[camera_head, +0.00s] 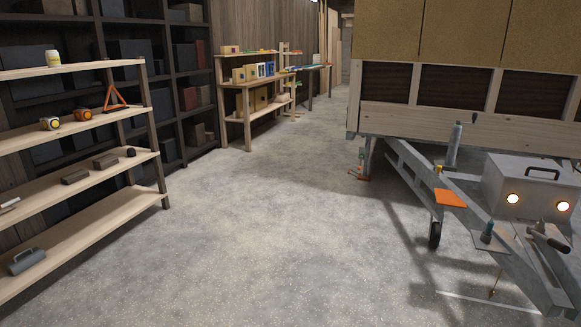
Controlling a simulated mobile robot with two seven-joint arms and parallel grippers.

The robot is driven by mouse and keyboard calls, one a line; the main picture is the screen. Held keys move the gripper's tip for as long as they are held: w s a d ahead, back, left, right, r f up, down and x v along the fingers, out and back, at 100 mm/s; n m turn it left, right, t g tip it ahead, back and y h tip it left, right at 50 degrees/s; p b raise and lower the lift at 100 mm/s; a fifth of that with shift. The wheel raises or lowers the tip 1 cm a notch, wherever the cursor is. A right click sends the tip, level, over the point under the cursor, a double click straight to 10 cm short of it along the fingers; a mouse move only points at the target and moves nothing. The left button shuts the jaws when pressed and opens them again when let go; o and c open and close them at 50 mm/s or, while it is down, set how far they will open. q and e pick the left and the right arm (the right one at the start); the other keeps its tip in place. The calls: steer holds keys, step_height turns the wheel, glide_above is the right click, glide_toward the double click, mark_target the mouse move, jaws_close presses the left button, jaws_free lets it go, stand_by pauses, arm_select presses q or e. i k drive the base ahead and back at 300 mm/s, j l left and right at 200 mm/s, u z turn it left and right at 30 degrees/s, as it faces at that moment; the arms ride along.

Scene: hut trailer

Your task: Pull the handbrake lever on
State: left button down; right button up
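A trailer with a grey metal drawbar (520,270) stands at the right. A short upright part with a dark teal grip (487,232) rises from the drawbar; it looks like a lever, but I cannot tell for sure that it is the handbrake. A dark cylindrical handle (548,238) sticks out near the front of the drawbar, below the grey box, and could also be a lever. Neither of my grippers is in view.
A grey box (530,185) with a handle and two lit lamps sits on the drawbar. A jockey wheel (435,234) and an orange plate (450,198) are beside it. A wooden shelf (75,180) stands left. The concrete floor (270,220) between is clear.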

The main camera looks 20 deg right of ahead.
mark_target(556, 245)
steer(key=i+z, duration=0.45)
steer(key=i+j+z, duration=0.1)
steer(key=i+z, duration=0.35)
steer(key=i, duration=0.2)
steer(key=i+z, duration=0.45)
steer(key=i+j+z, duration=0.1)
steer(key=i+z, duration=0.35)
steer(key=i, duration=0.2)
steer(key=i+z, duration=0.75)
steer(key=z, duration=0.15)
steer(key=u, duration=6.35)
